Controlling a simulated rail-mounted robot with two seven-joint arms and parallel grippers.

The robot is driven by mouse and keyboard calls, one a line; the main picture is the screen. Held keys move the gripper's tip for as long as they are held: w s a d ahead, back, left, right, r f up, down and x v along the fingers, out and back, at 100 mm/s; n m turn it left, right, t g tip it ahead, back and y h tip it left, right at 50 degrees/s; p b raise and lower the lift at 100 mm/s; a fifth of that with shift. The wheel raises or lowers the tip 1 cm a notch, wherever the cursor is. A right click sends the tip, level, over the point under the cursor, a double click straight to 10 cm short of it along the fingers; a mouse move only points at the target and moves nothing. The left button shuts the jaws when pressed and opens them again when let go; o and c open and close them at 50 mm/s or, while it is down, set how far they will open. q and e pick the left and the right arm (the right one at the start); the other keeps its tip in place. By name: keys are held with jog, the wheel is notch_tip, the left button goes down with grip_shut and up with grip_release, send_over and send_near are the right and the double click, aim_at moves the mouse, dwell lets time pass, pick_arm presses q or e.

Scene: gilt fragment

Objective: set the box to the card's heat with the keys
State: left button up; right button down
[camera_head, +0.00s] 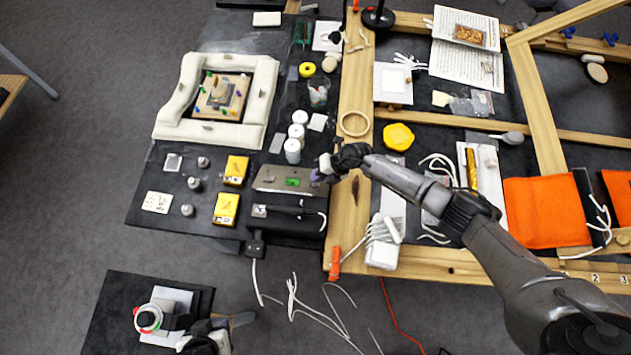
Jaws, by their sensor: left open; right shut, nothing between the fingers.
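The grey box (283,179) lies at the front right of the dark work table, with a small lit green display. Its keys are too small to make out. My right gripper (327,166) is shut and empty at the box's right end, covering part of it; I cannot tell whether it touches a key. My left gripper (212,326) is open, low at the bottom edge, away from the box and partly out of frame.
Two yellow boxes (226,208) stand left of the grey box, white jars (293,150) behind it. A dark tool with a cable (290,211) lies in front. A padded cushion (172,125) holds a gilt piece. A wooden frame (345,220) borders the right.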

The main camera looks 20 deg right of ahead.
jog(key=shift+r, duration=0.15)
jog(key=shift+w+d+r+p, duration=0.15)
jog(key=shift+w+r+p, duration=0.2)
jog(key=shift+r, duration=0.2)
jog(key=shift+w+r, duration=0.1)
jog(key=w+r+p, duration=0.1)
jog(key=r, duration=0.1)
jog(key=w+d+r, duration=0.1)
jog(key=r, duration=0.1)
jog(key=shift+w+d+p, duration=0.15)
jog(key=shift+d+p, duration=0.05)
jog(key=shift+p, duration=0.2)
dwell(0.5)
